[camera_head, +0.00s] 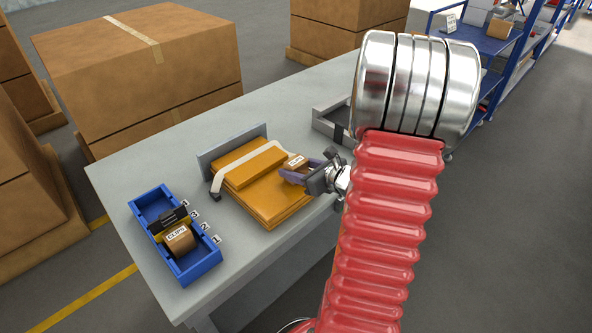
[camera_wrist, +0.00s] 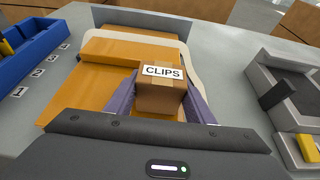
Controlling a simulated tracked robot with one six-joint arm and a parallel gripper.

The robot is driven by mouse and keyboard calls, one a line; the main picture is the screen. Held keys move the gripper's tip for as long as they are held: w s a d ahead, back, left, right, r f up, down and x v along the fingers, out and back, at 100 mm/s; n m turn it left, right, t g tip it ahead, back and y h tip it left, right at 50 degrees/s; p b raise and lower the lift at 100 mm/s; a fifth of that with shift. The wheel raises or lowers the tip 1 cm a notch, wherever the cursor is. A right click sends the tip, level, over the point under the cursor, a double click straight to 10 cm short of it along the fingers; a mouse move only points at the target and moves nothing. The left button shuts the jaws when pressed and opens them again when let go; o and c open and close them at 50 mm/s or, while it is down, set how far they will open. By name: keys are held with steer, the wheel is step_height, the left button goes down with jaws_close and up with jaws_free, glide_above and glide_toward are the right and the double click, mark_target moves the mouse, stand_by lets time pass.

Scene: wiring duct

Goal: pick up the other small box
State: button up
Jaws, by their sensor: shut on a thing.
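A small brown box labelled CLIPS (camera_wrist: 161,91) is between the purple fingers of my gripper (camera_wrist: 160,98), which is shut on it. In the head view this box (camera_head: 297,161) is in my gripper (camera_head: 300,175), over the right side of the orange stack; I cannot tell whether it touches the stack. Another small box labelled CLIPS (camera_head: 179,239) sits in the blue divided tray (camera_head: 207,263) on the left of the table, near the numbers 1 and 2.
An orange stack (camera_head: 262,211) with a pale strap lies on the grey table (camera_head: 118,179) against an upright plate (camera_head: 231,143). A dark and yellow item (camera_head: 170,218) is in the blue tray. A grey tray (camera_head: 327,124) stands at the right. Large cartons (camera_head: 150,75) stand behind.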

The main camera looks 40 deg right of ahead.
mark_target(296, 161)
steer(key=shift+r, duration=0.2)
steer(key=shift+c, duration=0.5)
step_height(296, 161, up, 10)
steer(key=shift+f, duration=0.15)
